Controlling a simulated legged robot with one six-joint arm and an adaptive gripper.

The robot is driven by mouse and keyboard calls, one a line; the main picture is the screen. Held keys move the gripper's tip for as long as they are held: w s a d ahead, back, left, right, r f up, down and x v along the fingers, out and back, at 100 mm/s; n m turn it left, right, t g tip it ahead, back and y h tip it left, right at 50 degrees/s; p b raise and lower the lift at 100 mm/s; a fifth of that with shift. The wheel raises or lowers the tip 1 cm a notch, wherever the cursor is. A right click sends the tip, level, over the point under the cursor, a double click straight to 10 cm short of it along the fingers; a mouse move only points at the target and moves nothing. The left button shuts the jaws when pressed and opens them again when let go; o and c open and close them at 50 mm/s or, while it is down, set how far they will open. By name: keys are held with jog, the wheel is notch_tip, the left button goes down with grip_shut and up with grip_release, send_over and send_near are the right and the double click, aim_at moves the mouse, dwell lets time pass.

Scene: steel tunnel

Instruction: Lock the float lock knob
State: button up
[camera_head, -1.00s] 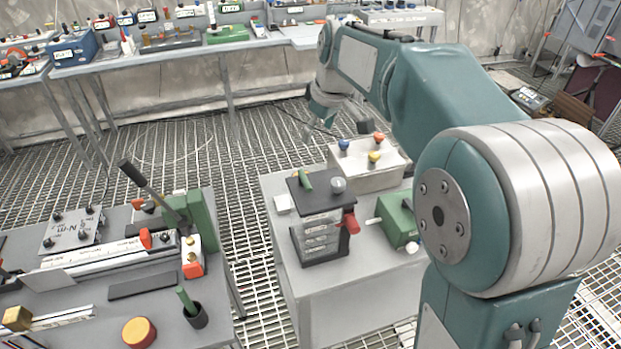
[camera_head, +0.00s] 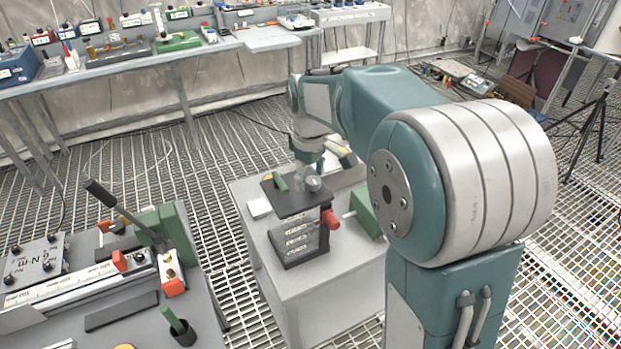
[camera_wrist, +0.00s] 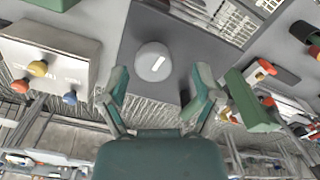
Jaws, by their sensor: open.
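The black-topped device (camera_head: 300,236) stands on the grey stand.
A red knob (camera_head: 331,219) sticks out of the device's side. A pale box (camera_wrist: 42,50) with coloured knobs is at left in the wrist view. A cluttered bench (camera_head: 100,290) stands at lower left.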

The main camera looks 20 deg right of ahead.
jog(key=shift+f, duration=0.3)
jog(key=shift+d, duration=0.55)
jog(key=c, duration=0.9)
grip_shut()
jog(key=shift+a, duration=0.25)
